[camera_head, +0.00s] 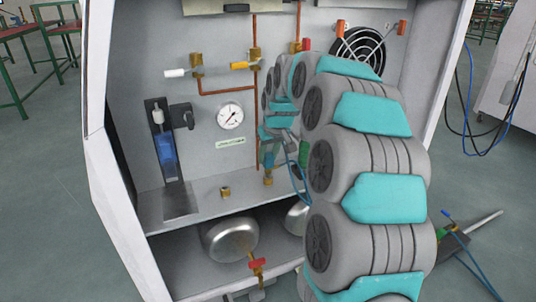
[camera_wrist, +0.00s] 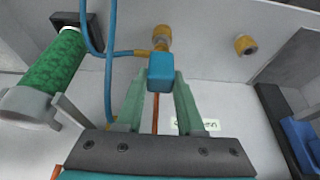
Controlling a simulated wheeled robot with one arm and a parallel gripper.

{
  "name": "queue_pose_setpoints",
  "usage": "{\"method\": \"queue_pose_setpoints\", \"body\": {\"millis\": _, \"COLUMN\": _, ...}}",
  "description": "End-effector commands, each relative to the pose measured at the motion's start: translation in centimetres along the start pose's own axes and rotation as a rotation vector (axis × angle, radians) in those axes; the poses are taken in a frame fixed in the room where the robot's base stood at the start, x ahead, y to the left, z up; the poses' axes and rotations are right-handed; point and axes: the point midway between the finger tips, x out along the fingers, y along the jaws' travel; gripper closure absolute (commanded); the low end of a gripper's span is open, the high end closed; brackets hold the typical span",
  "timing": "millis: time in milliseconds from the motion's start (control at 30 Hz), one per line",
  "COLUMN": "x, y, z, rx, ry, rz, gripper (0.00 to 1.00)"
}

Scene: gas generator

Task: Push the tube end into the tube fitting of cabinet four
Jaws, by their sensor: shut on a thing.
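My gripper (camera_wrist: 161,80) is shut on a blue block-shaped tube end (camera_wrist: 162,73). The gripper also shows in the head view (camera_head: 271,150), partly hidden by my arm, above the cabinet's shelf. A brass fitting (camera_wrist: 162,37) lies straight beyond the blue block in the wrist view. It stands on the shelf just below the gripper in the head view (camera_head: 268,178). The block and this fitting line up closely; I cannot tell whether they touch. A thin blue tube (camera_wrist: 122,53) with a brass piece runs left from near the block. It hangs beside my gripper in the head view (camera_head: 297,178).
A second brass fitting (camera_head: 225,192) stands on the shelf to the left. A green cylinder (camera_wrist: 50,70) is at left in the wrist view. A blue flask on a black stand (camera_head: 165,150), a gauge (camera_head: 230,115) and copper pipes (camera_head: 228,92) occupy the cabinet. Round metal vessels (camera_head: 231,239) lie below.

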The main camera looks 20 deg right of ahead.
Motion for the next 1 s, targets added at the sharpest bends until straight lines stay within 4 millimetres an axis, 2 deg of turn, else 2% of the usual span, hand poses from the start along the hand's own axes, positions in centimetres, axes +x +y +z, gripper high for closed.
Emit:
{"method": "queue_pose_setpoints", "body": {"millis": 733, "x": 1.6, "y": 0.0, "z": 0.6, "rx": 0.0, "ry": 0.0, "rz": 0.0, "gripper": 1.0}}
{"method": "queue_pose_setpoints", "body": {"millis": 767, "x": 1.6, "y": 0.0, "z": 0.6, "rx": 0.0, "ry": 0.0, "rz": 0.0, "gripper": 0.61}}
{"method": "queue_pose_setpoints", "body": {"millis": 1000, "x": 1.5, "y": 0.0, "z": 0.6, "rx": 0.0, "ry": 0.0, "rz": 0.0, "gripper": 0.34}}
